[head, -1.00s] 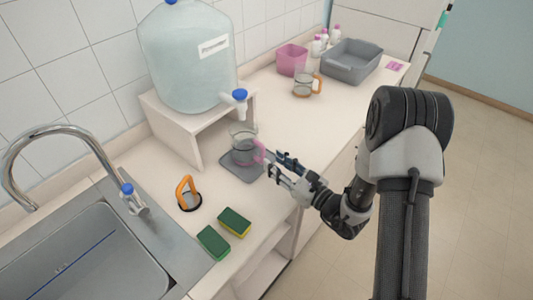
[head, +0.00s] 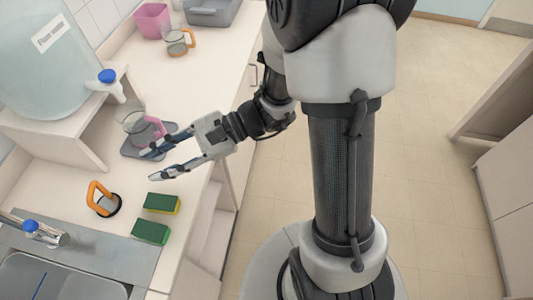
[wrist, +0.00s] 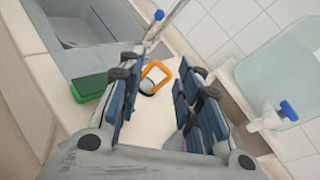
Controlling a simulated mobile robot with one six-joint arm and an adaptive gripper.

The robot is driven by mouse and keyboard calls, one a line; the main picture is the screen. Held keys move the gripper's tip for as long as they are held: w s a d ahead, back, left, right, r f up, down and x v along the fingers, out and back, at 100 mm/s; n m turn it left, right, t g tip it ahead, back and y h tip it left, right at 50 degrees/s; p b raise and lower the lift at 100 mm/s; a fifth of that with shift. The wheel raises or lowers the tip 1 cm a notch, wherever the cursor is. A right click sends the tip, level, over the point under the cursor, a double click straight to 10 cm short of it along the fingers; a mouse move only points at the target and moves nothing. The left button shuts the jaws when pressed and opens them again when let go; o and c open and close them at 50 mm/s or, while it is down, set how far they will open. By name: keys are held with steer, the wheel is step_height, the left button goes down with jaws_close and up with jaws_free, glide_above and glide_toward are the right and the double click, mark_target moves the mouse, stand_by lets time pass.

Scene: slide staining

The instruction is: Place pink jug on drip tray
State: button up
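The clear jug with a pink handle (head: 132,121) stands upright on the grey drip tray (head: 133,153), in front of the white stand and near the dispenser's tap. My gripper (head: 151,166) is open and empty over the counter, beside the tray's near edge. Its upper finger partly covers the tray and passes close to the pink handle; I cannot tell whether they touch.
An orange-handled black-based tool (head: 103,198) and two green sponges (head: 160,203) (head: 150,232) lie near the sink (head: 60,280). The large water dispenser (head: 45,65) stands behind the tray. An orange-handled jug (head: 180,42), pink bin (head: 152,20) and grey tub (head: 213,10) are farther along the counter.

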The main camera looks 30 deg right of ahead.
steer(key=s+d+r+n+g+h, duration=0.1)
steer(key=s+d+n+g+h, duration=0.1)
steer(key=s+n+h, duration=0.3)
steer(key=s+d+r+n+g+h, duration=0.1)
steer(key=s+d+n+h, duration=0.25)
steer(key=s, duration=0.35)
steer(key=d+r+n+t+h, duration=0.4)
steer(key=d+n+t+h, duration=0.2)
steer(key=d, duration=0.6)
steer(key=shift+s+r+h, duration=0.15)
steer(key=shift+s+h, duration=0.25)
steer(key=shift+h, duration=0.15)
steer(key=shift+o, duration=0.4)
